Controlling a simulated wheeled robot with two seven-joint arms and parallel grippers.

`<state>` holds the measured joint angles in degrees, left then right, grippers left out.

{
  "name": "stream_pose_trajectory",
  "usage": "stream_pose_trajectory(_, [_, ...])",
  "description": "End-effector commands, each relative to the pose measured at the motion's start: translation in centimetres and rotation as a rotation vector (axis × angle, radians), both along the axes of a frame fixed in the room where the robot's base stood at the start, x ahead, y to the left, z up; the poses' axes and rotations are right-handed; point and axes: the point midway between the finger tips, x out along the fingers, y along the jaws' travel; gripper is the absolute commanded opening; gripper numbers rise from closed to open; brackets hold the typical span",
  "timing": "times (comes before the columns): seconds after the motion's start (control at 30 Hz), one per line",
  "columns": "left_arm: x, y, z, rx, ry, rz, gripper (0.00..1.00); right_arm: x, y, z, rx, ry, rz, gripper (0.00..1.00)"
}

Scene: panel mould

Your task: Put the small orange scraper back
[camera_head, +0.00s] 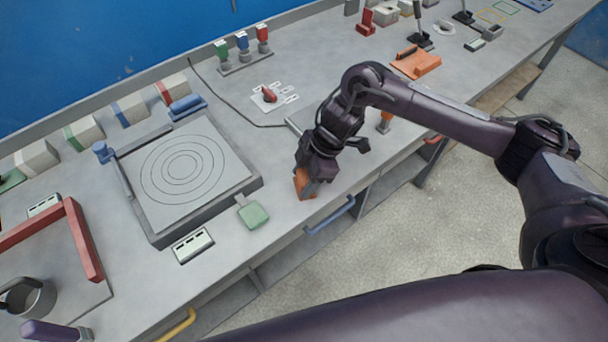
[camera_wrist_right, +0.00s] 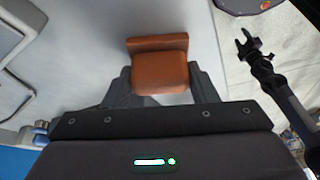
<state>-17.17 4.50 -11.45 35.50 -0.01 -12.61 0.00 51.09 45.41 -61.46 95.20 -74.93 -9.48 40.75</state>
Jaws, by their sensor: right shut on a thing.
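The small orange scraper (camera_head: 304,184) is between the fingers of my right gripper (camera_head: 309,180), close to the front edge of the grey bench. In the right wrist view the orange scraper (camera_wrist_right: 160,72) sits between the two dark fingers, its wider bar facing away from the palm. I cannot tell whether it touches the bench top. A dark clawed part at the upper right of the wrist view, over the floor, looks like my left gripper (camera_wrist_right: 248,44); its jaw state is unclear. The left gripper does not show in the head view.
A grey plate with rings (camera_head: 183,172) and a green scraper-like tool (camera_head: 253,214) lie left of the gripper. An orange piece (camera_head: 385,122) stands partly behind my right arm. A blue drawer handle (camera_head: 330,216) sits below the edge.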

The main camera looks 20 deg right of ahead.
Motion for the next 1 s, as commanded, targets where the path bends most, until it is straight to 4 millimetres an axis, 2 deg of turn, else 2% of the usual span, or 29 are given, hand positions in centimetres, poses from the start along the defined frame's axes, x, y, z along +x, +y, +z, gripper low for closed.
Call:
stream_pose_trajectory(0.37, [-0.1,0.0,-0.2,0.0,0.001,0.0,0.49,0.0,0.0,-0.4,0.001,-0.001,0.0,0.31])
stream_pose_trajectory(0.4, [-0.1,0.0,-0.1,0.0,0.001,0.0,0.49,0.0,0.0,-0.4,0.001,-0.001,0.0,0.56])
stream_pose_trajectory(0.53, [-0.1,0.0,-0.1,0.0,0.001,0.0,0.49,0.0,0.0,-0.4,0.001,-0.001,0.0,0.73])
stream_pose_trajectory(0.83, [-0.1,0.0,0.0,0.0,0.001,0.0,0.49,0.0,0.0,-0.2,0.001,-0.001,0.001,0.74])
stream_pose_trajectory(1.0, [-0.1,0.1,-0.4,0.001,0.001,-0.001,0.49,0.1,-0.5,1.2,0.002,-0.003,0.0,0.74])
